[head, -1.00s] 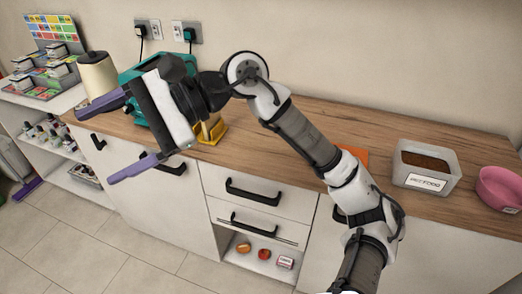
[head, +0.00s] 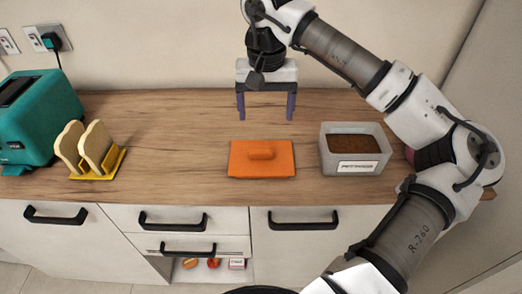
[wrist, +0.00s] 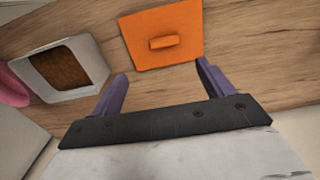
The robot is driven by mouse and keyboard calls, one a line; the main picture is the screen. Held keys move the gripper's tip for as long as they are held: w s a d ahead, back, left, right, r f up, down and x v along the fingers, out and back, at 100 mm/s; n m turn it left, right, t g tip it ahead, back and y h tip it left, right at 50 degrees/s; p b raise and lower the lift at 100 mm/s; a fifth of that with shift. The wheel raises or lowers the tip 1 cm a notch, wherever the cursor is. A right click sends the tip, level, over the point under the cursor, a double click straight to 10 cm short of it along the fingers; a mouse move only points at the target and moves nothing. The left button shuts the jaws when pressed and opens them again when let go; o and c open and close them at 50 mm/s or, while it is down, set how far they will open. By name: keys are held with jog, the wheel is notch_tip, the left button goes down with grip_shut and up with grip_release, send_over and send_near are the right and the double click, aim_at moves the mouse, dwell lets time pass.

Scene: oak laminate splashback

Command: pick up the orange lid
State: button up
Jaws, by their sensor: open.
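The orange lid (head: 262,170) is a flat square with a raised bar handle on top. It lies on the wooden counter, left of the grey food box. My gripper (head: 265,112) is open and empty, with its purple fingers pointing down above the counter, apart from the lid. In the wrist view the lid (wrist: 162,32) shows whole at the top, beyond the gap between the fingers (wrist: 160,78). Nothing covers it in either view.
The grey food box (head: 329,163) stands just right of the lid; its brown contents show. A yellow rack (head: 88,176) with bread slices and a teal toaster (head: 50,122) stand at left. The counter (head: 180,130) is clear between rack and lid. A pink bowl (wrist: 12,88) shows in the wrist view.

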send_over(261, 150)
jog(key=f, duration=0.3)
jog(key=d+f, duration=0.1)
jog(key=f, duration=0.1)
jog(key=shift+f+p, duration=0.3)
jog(key=shift+p, duration=0.05)
jog(key=f+p, duration=0.1)
jog(key=f, duration=0.1)
jog(key=a+f, duration=0.1)
jog(key=f, duration=0.1)
jog(key=shift+s+f+p, duration=0.1)
jog(key=shift+f+p, duration=0.2)
jog(key=shift+p, duration=0.1)
jog(key=shift+f, duration=0.55)
jog(key=c, duration=1.1)
jog(key=shift+o, duration=0.2)
jog(key=shift+r, duration=0.15)
